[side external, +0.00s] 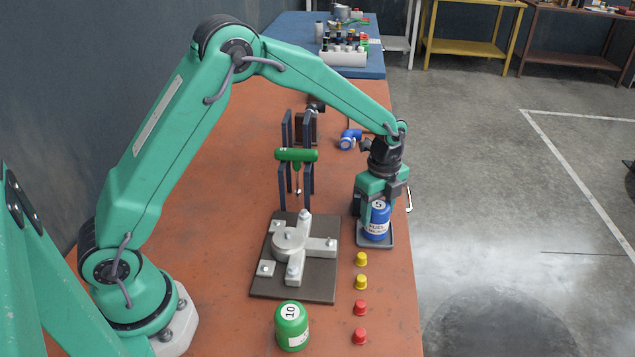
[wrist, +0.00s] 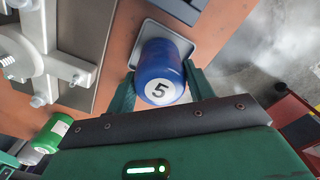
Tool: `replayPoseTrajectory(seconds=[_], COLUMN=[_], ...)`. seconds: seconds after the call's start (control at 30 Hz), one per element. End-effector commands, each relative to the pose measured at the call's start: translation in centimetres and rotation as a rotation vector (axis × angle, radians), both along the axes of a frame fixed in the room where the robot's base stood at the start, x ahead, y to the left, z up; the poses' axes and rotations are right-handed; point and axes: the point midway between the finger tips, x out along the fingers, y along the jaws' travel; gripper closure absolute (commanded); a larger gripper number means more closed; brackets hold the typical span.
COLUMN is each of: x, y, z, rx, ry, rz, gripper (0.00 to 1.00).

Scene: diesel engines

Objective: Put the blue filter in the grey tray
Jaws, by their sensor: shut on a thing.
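The blue filter (side external: 377,222) is marked 5 and stands upright at the right side of the orange bench. It is in or just over the grey tray (side external: 389,241); I cannot tell whether its base touches the tray floor. My gripper (side external: 380,205) points down and is shut on the filter. In the wrist view the blue filter (wrist: 162,75) sits between my two green fingers (wrist: 160,88), and the grey tray's rim (wrist: 155,27) shows around its far end. The filter hides most of the tray floor.
A green filter (side external: 292,326) marked 10 stands at the front. Yellow caps (side external: 361,259) and red caps (side external: 360,307) line the right side. A metal fixture on a dark plate (side external: 262,284) and a rack with a green-handled tool (side external: 296,155) stand left of the tray.

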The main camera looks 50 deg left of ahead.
Motion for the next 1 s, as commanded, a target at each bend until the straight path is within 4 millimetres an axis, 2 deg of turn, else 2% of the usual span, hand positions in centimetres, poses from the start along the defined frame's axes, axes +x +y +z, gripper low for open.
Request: replayPoseTrajectory(seconds=[0.47,0.5,0.6,1.0], x=[0.02,-0.01,-0.01,0.00], y=[-0.01,0.00,0.00,0.00], z=[-0.66,-0.75,-0.72,-0.46], rx=[0.000,0.000,0.000,0.000], ry=[-0.001,0.000,-0.001,-0.001], rz=[0.000,0.000,0.000,0.000], gripper=[0.94,0.45,0.26,0.26])
